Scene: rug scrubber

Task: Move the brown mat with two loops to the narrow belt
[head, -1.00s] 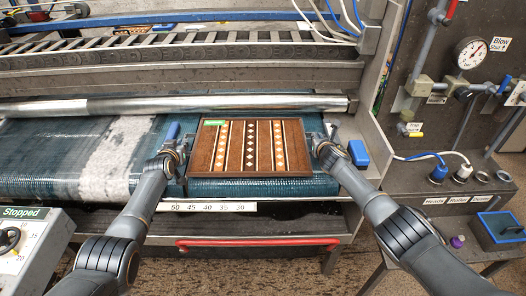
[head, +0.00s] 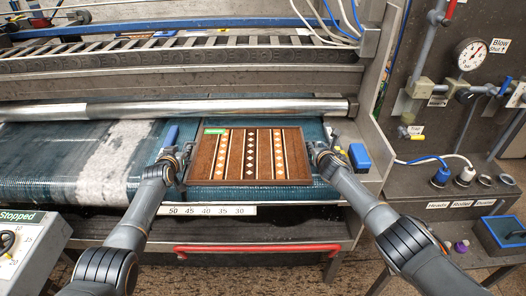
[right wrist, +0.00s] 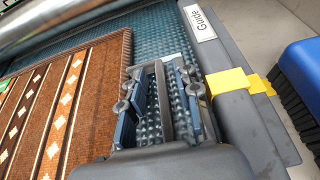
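The brown mat (head: 222,160), with light stripes and rows of diamonds, lies flat on the blue belt at the right, which looks like the narrow belt (head: 265,193). A green label (head: 215,131) marks its far left corner. I cannot make out its loops. My left gripper (head: 182,156) is at the mat's left edge; its finger gap is too small to judge. My right gripper (head: 315,150) is at the right edge. In the right wrist view, its fingers (right wrist: 163,105) stand apart with bare belt between them, and the mat (right wrist: 60,105) lies beside them, outside the gap.
The wide blue belt (head: 50,155) with a pale band lies to the left, empty. A metal roller (head: 200,108) crosses just behind the mat. A yellow-tipped guide (right wrist: 230,82) and a blue brush (right wrist: 300,80) stand right of my right gripper. A red bar (head: 255,248) runs in front.

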